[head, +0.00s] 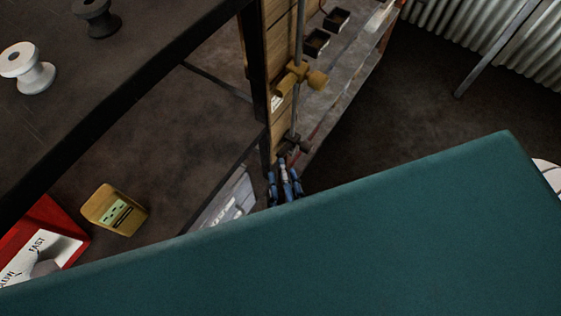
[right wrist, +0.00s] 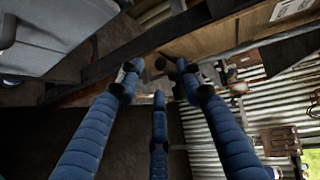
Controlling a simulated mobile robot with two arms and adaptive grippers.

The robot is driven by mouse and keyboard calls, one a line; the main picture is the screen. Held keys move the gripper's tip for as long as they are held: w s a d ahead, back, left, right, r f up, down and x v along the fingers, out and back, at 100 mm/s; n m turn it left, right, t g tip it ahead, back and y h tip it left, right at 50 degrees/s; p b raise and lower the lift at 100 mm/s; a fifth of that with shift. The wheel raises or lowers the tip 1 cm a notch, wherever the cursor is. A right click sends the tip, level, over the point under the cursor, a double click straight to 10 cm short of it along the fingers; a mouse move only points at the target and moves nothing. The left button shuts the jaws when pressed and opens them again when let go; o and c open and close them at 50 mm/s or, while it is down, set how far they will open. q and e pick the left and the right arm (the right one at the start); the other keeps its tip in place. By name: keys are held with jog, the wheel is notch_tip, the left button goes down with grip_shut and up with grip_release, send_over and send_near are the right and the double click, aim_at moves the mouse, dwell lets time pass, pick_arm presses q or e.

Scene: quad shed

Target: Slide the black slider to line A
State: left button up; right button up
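The black slider (head: 296,144) sits low on an upright grey rod (head: 299,40) fixed along a wooden board (head: 275,50). My right gripper (head: 283,170) is just below the slider, its blue fingers pointing up toward it. In the right wrist view the fingers (right wrist: 160,80) are spread apart, with a dark knob-like part, probably the slider (right wrist: 160,64), just beyond the tips. I cannot tell whether any finger touches it. No line A marking is readable. My left gripper is out of view.
White (head: 27,68) and black (head: 95,16) spools stand on the dark shelf at left. A yellow box (head: 114,209) and a red box (head: 45,235) lie lower left. Corrugated wall (head: 480,35) stands at upper right.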

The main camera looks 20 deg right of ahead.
jog(key=v, duration=0.7)
jog(key=shift+w+a, duration=0.1)
notch_tip(320, 180, down, 28)
jog(key=s+a+n+g+y, duration=0.2)
jog(key=n+g+y, duration=0.3)
jog(key=n, duration=1.1)
jog(key=s+d+f+n+g+h, duration=0.3)
jog(key=s+d+f+n+g, duration=0.3)
jog(key=s+d+f, duration=0.9)
jog(key=s+f+g, duration=0.2)
jog(key=s+f, duration=0.1)
jog(key=shift+s+d+f+g, duration=0.2)
jog(key=shift+d+g, duration=0.1)
jog(key=shift+d, duration=0.1)
